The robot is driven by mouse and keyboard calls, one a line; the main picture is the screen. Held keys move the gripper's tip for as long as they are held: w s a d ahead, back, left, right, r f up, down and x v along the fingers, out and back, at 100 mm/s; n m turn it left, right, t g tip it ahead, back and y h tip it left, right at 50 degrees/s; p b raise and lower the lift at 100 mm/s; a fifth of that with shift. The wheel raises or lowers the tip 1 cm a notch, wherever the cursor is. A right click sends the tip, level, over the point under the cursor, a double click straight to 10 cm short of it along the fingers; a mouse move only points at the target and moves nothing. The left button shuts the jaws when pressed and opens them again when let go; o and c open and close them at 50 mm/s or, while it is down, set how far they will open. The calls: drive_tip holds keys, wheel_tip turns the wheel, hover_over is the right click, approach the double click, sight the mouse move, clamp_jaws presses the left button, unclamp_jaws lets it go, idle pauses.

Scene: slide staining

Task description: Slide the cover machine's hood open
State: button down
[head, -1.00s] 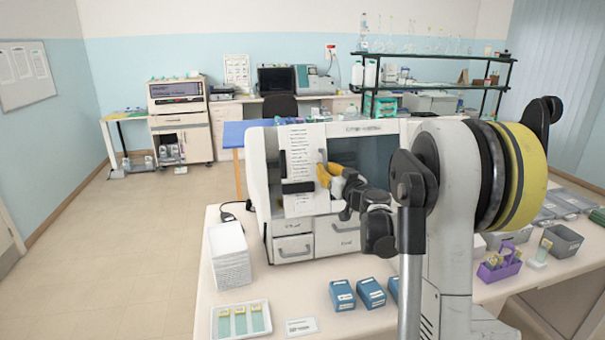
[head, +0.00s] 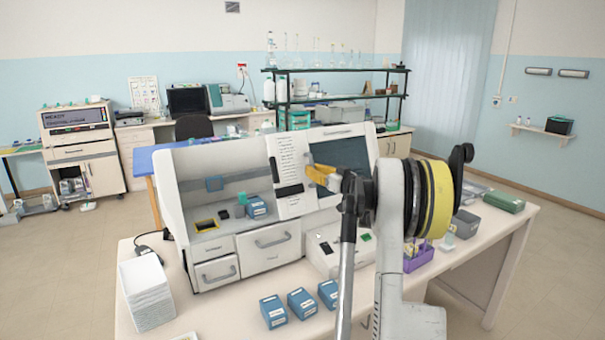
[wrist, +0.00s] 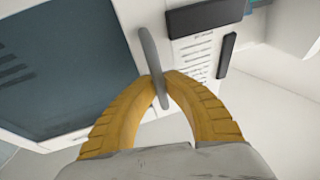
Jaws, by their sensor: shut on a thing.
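The white cover machine (head: 212,245) stands on the bench in the head view. Its hood (head: 292,155), a white panel with printed lines, black strips and a dark window (head: 342,153), sits over the machine's right part. The left bay (head: 222,170) is uncovered and shows its inside. My gripper (head: 309,166) has yellow fingers and is at the hood's front. In the wrist view my gripper (wrist: 160,78) is shut on the hood's thin grey handle (wrist: 151,55). The printed label (wrist: 193,57) and dark window (wrist: 60,65) show beside it.
Blue boxes (head: 302,303) stand on the bench in front. A white stack (head: 146,295) is at front left and a purple rack (head: 419,257) at right.

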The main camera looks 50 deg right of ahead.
drive_tip(key=shift+d, duration=0.15)
drive_tip(key=c, duration=1.5)
unclamp_jaws()
drive_tip(key=shift+o, duration=0.2)
drive_tip(key=shift+s, duration=0.1)
drive_tip(key=s+a, duration=0.1)
drive_tip(key=s, duration=1)
drive_tip(key=shift+s, duration=0.4)
drive_tip(key=shift+a, duration=0.1)
